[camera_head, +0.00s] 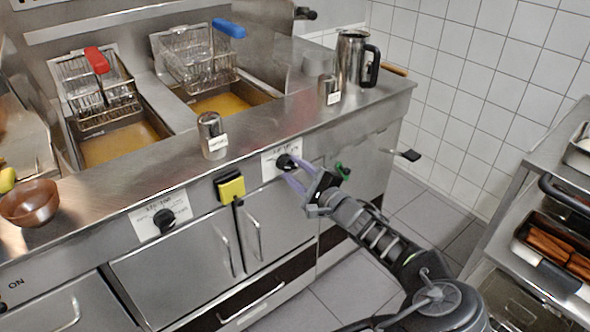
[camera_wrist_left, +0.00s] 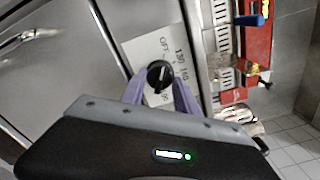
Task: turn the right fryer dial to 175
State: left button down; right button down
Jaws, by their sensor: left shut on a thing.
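The right fryer dial (camera_head: 285,161) is a round black knob on a white label plate on the steel fryer front. In the left wrist view the dial (camera_wrist_left: 159,75) sits between the purple fingers, on a plate with OFF and numbers such as 130 and 160. My left gripper (camera_head: 290,176) is shut on this dial, one finger on each side. Its fingers (camera_wrist_left: 159,93) hide part of the plate, and I cannot read which number the dial points to. My right gripper is not in view.
The left dial (camera_head: 164,220) and a yellow-and-black box (camera_head: 230,187) are on the same front. A steel shaker (camera_head: 212,135) and a steel jug (camera_head: 353,60) stand on the counter. A shelf cart (camera_head: 540,185) stands at right.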

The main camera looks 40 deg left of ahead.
pick_arm(q)
jog(key=m+p, duration=0.2)
jog(key=p, duration=0.1)
jog(key=m+p, duration=0.5)
jog(key=shift+r+p, duration=0.25)
jog(key=shift+p, duration=0.05)
jog(key=m+p, duration=0.3)
jog(key=m, duration=0.1)
jog(key=shift+f+m, duration=0.1)
jog(key=shift+m, duration=0.3)
jog(key=m+p, duration=0.3)
jog(key=m, duration=0.2)
jog(key=m+p, duration=0.1)
jog(key=m, duration=0.2)
jog(key=shift+f+m, duration=0.1)
jog(key=shift+m, duration=0.3)
jog(key=shift+m+p, duration=0.45)
jog(key=shift+m, duration=0.85)
jog(key=c, duration=0.9)
grip_release()
jog(key=shift+d, duration=0.1)
